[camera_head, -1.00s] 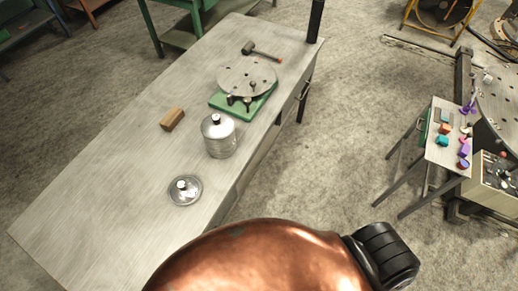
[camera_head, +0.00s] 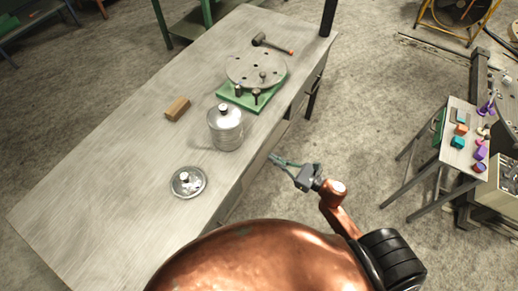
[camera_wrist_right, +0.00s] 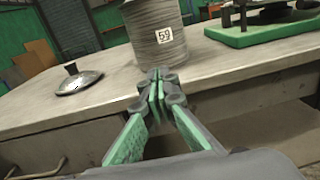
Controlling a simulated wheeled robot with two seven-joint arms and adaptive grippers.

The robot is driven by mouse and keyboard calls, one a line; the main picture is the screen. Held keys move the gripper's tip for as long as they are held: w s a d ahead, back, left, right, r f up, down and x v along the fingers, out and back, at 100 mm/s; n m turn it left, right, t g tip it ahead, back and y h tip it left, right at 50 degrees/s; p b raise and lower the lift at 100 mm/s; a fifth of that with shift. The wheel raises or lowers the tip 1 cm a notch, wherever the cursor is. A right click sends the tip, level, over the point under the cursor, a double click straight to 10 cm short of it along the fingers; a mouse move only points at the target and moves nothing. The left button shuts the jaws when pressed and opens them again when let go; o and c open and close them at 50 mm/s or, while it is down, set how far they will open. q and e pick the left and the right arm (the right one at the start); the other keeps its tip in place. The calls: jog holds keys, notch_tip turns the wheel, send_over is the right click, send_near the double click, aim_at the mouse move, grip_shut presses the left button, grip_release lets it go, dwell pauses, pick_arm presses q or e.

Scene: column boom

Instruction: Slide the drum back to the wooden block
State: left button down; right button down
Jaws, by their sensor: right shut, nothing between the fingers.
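The drum (camera_head: 226,134) is a silver ribbed cylinder with a knobbed lid, upright on the metal workbench. In the right wrist view the drum (camera_wrist_right: 152,28) carries a white "59" label. The wooden block (camera_head: 177,108) lies on the bench to the drum's left and a little farther back, with a gap between them. My right gripper (camera_head: 277,159), with green fingers, is off the bench's right edge, apart from the drum. In the right wrist view its closed fingertips (camera_wrist_right: 160,78) line up just below the drum and hold nothing. My left gripper is out of view.
A loose round lid (camera_head: 188,182) lies in front of the drum. Behind the drum stands a green-based stand with a drilled disc (camera_head: 256,70), and a mallet (camera_head: 271,44) lies beyond. The bench (camera_head: 100,180) is clear at left. A side table (camera_head: 456,160) stands at right.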

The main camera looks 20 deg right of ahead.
aim_at(240, 139)
jog(key=p+x, duration=0.2)
jog(key=x, duration=1.1)
jog(key=shift+w, duration=0.25)
jog(key=shift+f, duration=0.1)
